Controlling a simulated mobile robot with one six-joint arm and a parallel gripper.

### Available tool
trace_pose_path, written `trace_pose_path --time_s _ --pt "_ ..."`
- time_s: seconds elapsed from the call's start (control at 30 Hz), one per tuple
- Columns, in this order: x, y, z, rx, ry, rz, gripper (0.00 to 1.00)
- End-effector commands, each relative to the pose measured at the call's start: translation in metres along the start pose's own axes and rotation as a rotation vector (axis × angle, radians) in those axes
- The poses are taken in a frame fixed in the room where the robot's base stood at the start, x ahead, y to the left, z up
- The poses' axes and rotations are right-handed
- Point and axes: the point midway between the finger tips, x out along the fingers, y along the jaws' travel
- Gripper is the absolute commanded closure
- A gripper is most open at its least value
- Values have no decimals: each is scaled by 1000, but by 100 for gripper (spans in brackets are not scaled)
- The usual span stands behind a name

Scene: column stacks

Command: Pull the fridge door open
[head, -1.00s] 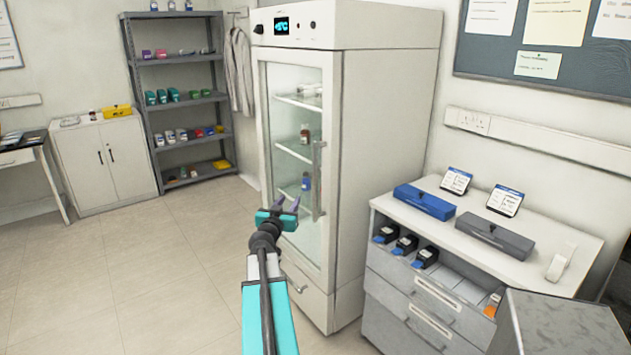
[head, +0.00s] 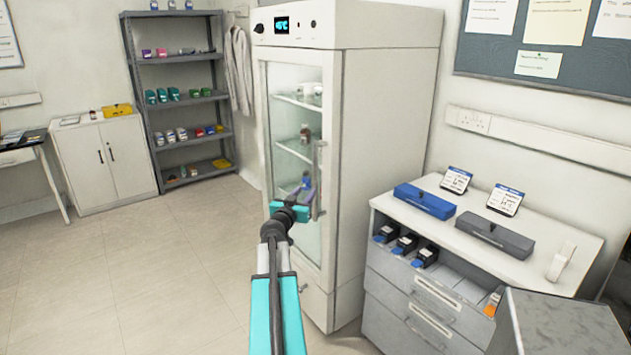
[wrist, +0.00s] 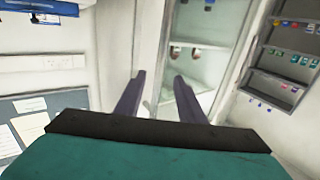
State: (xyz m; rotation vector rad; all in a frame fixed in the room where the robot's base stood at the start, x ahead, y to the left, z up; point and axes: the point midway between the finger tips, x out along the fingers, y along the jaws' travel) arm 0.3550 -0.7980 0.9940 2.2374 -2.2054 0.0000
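The tall white fridge (head: 385,150) stands at the centre of the head view, with its glass door (head: 285,160) shut. A vertical grey handle (head: 319,175) is on the right side of the door. My gripper (head: 306,192) is in front of the door's lower half, close to the left of the handle's lower part in the picture. In the wrist view, my gripper's two purple fingers (wrist: 159,76) are apart, with the fridge front beyond them. I cannot tell whether the handle lies between the fingers or whether they touch it.
A drawer cabinet (head: 415,290) with blue and grey boxes stands right of the fridge. A grey block (head: 565,325) is at the lower right. A grey shelf (head: 185,100) and a white cupboard (head: 105,165) stand at the back left. The floor left of the fridge is clear.

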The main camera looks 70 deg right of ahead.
Motion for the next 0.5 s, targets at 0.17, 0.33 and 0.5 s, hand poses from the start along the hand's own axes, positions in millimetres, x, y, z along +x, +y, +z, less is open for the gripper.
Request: trace_pose_path --time_s 0.17,0.33,0.5 --pt "19 -1 0 0 0 0 64" --pt "35 -1 0 0 0 -1 64" --pt "50 0 0 0 0 1 64"
